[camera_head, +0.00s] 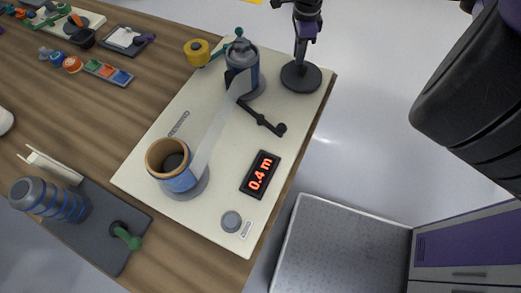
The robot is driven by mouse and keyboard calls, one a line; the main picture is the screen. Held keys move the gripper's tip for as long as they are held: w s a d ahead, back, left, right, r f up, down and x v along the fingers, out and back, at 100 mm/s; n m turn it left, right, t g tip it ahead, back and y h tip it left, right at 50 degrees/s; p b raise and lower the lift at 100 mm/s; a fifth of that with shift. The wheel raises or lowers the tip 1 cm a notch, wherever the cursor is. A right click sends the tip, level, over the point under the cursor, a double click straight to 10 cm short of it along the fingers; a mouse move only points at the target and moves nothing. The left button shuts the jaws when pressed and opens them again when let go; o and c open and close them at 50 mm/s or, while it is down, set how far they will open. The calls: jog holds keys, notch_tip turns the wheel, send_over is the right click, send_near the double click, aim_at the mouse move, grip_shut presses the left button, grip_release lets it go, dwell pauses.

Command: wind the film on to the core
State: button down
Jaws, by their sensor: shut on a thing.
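A wide brown-rimmed reel with a blue side (179,168) stands at the near left of a cream board (150,150). A pale film strip (212,130) runs from it to a grey-and-blue roll (245,68) at the back. A black arm with a knob (265,120) lies beside the strip. A display (261,174) reads 0.4 m. My gripper (303,45), dark with a purple part, points down at the top and appears shut on an upright post above a black disc (301,77). Its upper part is cut off.
A round grey button (231,221) is on the board's near corner. A dark tray (115,222) with a blue-and-grey roll (52,200) lies at left. A yellow spool (197,52) is behind the board. Small parts fill the far left. A grey-and-purple cabinet (465,245) is at lower right.

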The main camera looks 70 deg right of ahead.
aim_at(285, 65)
jog(key=shift+a+f, duration=0.1)
jog(key=shift+a, duration=0.1)
jog(key=shift+w+a, duration=0.5)
jog(key=shift+w, duration=0.35)
jog(key=shift+w+a+b, duration=0.3)
jog(key=shift+w+a, duration=0.25)
jog(key=shift+w, duration=0.25)
jog(key=shift+w+a, duration=0.1)
jog(key=shift+w+a, duration=0.55)
jog(key=shift+w, duration=0.25)
jog(key=shift+c, duration=2)
grip_release()
